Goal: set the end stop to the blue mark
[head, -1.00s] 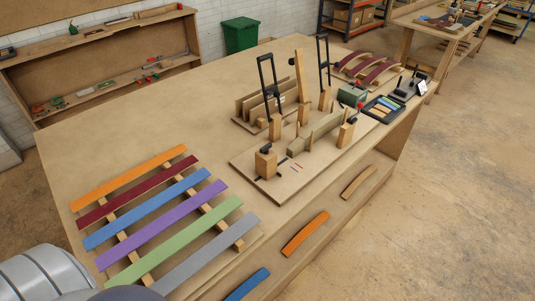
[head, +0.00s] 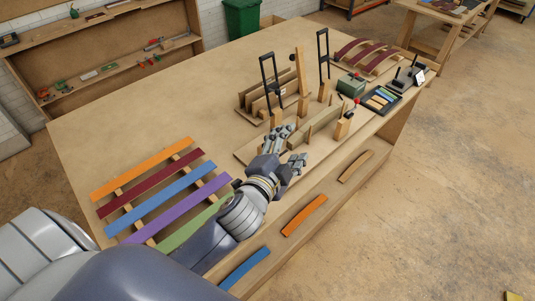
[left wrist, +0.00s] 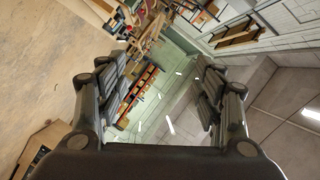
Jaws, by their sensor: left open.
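The jig board (head: 246,149) lies on the workbench, with a curved wooden former (head: 323,122) and several upright wooden blocks on it. My left gripper (head: 293,145) is open, over the near left part of this board. It hides the area where the end stop block and the coloured marks lie, so I cannot see the stop or the blue mark now. In the left wrist view the two dark fingers (left wrist: 160,85) stand wide apart with nothing between them. My right gripper is not in view.
Coloured strips (head: 165,185) lie on a wooden rack at the left, partly behind my left arm. Two tall black clamp handles (head: 324,55) rise behind the former. The bench's far left top is clear.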

